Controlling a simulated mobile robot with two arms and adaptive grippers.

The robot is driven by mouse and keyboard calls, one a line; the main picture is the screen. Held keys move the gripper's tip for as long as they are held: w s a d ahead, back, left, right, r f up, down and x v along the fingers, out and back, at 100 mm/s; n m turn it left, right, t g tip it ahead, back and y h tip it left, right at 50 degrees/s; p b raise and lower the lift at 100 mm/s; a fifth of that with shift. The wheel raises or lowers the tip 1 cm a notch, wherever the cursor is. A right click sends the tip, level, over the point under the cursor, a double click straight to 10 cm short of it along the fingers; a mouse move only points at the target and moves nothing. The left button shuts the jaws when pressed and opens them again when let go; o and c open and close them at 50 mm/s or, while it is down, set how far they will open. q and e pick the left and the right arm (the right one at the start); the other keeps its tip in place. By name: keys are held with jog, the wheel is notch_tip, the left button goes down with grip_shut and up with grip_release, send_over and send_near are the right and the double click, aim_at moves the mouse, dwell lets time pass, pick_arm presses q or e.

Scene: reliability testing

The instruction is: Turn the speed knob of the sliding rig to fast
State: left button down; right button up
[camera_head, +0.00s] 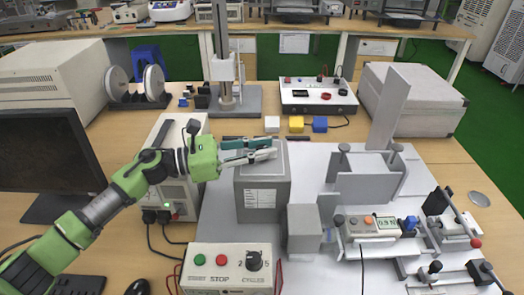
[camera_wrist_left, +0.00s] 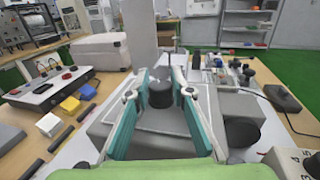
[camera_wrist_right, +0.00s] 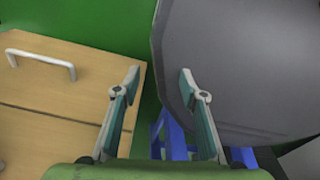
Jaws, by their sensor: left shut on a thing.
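A grey box (camera_head: 263,197) with a white label stands on the grey plate of the rig. A black round knob (camera_wrist_left: 160,93) on its top shows in the left wrist view. My left gripper (camera_head: 275,148) reaches over the box top from the left, its teal fingers on either side of the knob, and is shut on it. In the head view the fingers hide the knob, and I cannot read any speed marks. My right gripper (camera_wrist_right: 161,82) is open and empty, away from the rig.
A control box (camera_head: 228,268) with green and red buttons and a black dial stands in front. Grey blocks and a small display unit (camera_head: 375,226) are to the right. White, yellow (camera_head: 296,124) and blue cubes lie behind. A wooden cabinet (camera_wrist_right: 60,105) is near my right gripper.

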pick_arm(q)
jog(key=c, duration=1.8)
grip_release()
jog(key=v, duration=1.2)
